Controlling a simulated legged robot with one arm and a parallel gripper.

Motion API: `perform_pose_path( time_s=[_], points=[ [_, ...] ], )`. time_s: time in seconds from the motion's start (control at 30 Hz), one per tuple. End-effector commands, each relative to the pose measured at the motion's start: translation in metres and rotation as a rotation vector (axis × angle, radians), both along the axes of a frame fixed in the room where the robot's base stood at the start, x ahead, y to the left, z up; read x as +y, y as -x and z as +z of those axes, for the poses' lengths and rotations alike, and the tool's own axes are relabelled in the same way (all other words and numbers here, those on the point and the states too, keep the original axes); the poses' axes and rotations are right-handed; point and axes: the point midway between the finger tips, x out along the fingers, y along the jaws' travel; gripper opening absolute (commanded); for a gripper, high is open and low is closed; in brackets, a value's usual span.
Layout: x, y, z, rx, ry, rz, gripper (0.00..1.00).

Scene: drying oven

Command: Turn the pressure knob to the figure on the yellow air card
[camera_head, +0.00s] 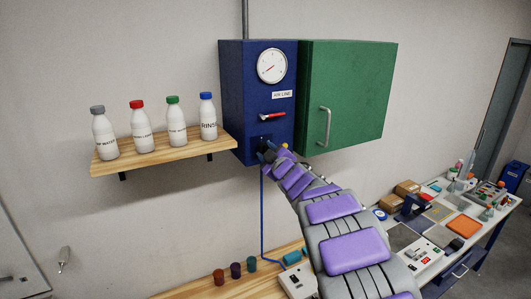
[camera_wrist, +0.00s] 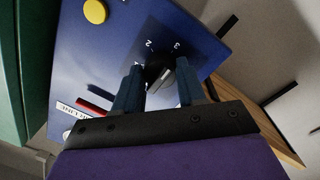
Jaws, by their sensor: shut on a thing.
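The pressure knob (camera_wrist: 158,66) is a dark knob on the blue air-line box (camera_head: 257,100), with the figures 2 and 3 printed beside it in the wrist view. My gripper (camera_wrist: 159,72) is shut on the knob, one finger on each side. In the head view my gripper (camera_head: 268,152) reaches the lower front of the box and hides the knob. The knob's exact setting cannot be read. I cannot identify the yellow air card for certain in either view. A round white gauge (camera_head: 272,66) is at the top of the box.
A red lever (camera_head: 272,116) sits above my gripper, under the AIR LINE label (camera_head: 282,95). A yellow round button (camera_wrist: 95,11) is on the box. A green cabinet (camera_head: 350,95) adjoins on the right. A shelf (camera_head: 160,154) with several bottles is left. A cluttered bench is lower right.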

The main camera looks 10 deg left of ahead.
Motion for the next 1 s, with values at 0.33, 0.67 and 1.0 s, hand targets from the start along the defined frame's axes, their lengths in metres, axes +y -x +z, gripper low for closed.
perform_pose_path(
  time_s=[0.33, 0.67, 1.0],
  points=[
    [0.002, 0.001, -0.004, 0.008, 0.005, -0.002, 0.64],
    [0.003, 0.004, -0.001, 0.001, 0.004, -0.001, 0.66],
    [-0.016, 0.036, 0.001, -0.003, 0.004, -0.002, 0.66]
  ],
)
